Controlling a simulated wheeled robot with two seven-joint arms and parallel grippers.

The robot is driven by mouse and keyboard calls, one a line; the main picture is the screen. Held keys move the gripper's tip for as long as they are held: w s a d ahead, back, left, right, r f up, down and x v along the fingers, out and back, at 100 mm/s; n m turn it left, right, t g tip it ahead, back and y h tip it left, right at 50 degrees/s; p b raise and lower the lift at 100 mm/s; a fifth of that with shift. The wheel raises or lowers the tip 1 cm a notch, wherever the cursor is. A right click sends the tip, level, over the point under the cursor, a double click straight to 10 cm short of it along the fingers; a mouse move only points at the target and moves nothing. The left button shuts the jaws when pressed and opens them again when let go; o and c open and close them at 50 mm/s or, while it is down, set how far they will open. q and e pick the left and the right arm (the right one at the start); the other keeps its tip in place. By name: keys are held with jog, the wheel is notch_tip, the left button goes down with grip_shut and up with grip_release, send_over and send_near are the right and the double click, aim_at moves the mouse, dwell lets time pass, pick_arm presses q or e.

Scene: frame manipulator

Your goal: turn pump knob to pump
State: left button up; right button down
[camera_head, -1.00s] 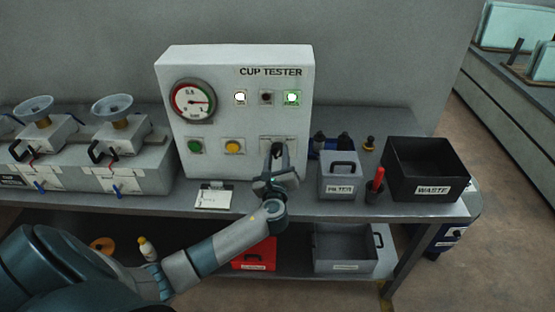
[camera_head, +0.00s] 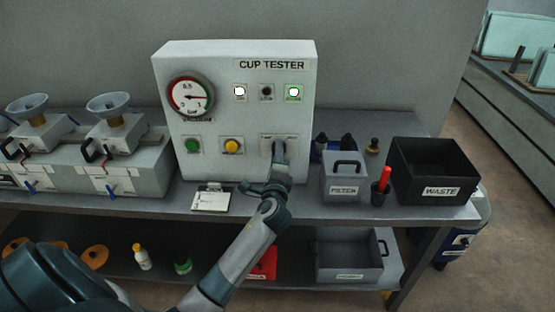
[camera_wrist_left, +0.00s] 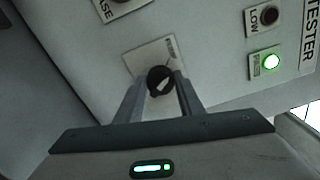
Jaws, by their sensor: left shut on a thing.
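The white cup tester box (camera_head: 222,118) stands on the bench. Its black pump knob (camera_wrist_left: 160,79) sits on a small label plate low on the front panel. My left gripper (camera_head: 279,150) reaches the panel at this knob. In the left wrist view the two fingers of my left gripper (camera_wrist_left: 159,88) are closed on either side of the knob, and its white pointer mark shows between them. Part of the label is hidden by the fingers in the head view. My right gripper is not in view.
The box carries a gauge (camera_head: 190,96), a green button (camera_head: 193,145), a yellow button (camera_head: 232,145) and lit lamps. A grey filter box (camera_head: 344,180), a red-handled tool (camera_head: 383,181) and a black waste bin (camera_head: 433,174) stand to the right. Funnel units stand to the left.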

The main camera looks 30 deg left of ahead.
pick_arm(q)
jog(key=shift+f+n+b, duration=0.1)
jog(key=shift+n+b, duration=0.4)
jog(key=shift+n, duration=0.7)
jog(key=o, duration=1.1)
jog(key=shift+c, duration=0.2)
jog(key=shift+s, duration=0.15)
